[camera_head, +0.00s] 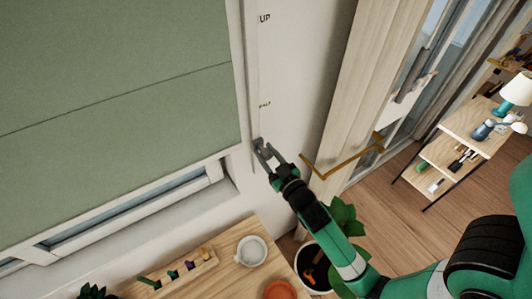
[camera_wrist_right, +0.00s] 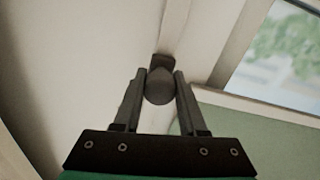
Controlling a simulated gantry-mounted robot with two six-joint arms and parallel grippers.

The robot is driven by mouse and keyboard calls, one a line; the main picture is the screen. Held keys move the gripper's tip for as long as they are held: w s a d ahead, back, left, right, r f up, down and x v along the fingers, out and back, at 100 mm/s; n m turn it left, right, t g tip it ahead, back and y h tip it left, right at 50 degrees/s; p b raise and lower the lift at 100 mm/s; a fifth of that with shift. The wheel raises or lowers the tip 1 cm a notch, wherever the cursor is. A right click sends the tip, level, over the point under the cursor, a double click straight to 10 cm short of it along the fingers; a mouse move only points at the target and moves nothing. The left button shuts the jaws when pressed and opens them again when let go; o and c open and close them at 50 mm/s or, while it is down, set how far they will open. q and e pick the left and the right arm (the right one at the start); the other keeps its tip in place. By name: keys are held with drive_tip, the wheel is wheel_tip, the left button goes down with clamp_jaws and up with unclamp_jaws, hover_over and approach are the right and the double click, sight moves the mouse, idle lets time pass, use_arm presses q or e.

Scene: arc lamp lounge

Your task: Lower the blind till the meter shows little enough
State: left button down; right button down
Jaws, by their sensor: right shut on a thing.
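The green blind (camera_head: 120,80) covers most of the window at the left in the head view, with a strip of bare window (camera_head: 130,208) below its lower edge. A pale rail (camera_head: 247,60) runs beside the blind, with a strip marked UP and, lower, HALF. My right gripper (camera_head: 264,150) is at the rail below the HALF mark. In the right wrist view its two fingers are shut on a round dark grey knob (camera_wrist_right: 160,86). The blind's green cloth also shows in the wrist view (camera_wrist_right: 245,130). I see no meter that I can make out. My left gripper is not in view.
A wooden table (camera_head: 225,270) below the window holds a white cup (camera_head: 251,251), an orange dish (camera_head: 280,290) and a wooden rack (camera_head: 178,272). A potted plant (camera_head: 345,222) stands under my right arm. A shelf with a lamp (camera_head: 518,88) stands at the far right.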

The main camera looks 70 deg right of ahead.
drive_tip(key=shift+f, duration=0.1)
idle(0.6)
wheel_tip(320, 180, down, 12)
drive_tip(key=b, duration=1.1)
drive_tip(key=c, duration=0.6)
unclamp_jaws()
drive_tip(key=shift+o, duration=0.8)
drive_tip(key=shift+r, duration=0.25)
drive_tip(key=b+v, duration=0.2)
drive_tip(key=v, duration=0.9)
drive_tip(key=shift+s+a, duration=0.2)
drive_tip(key=shift+s, duration=0.05)
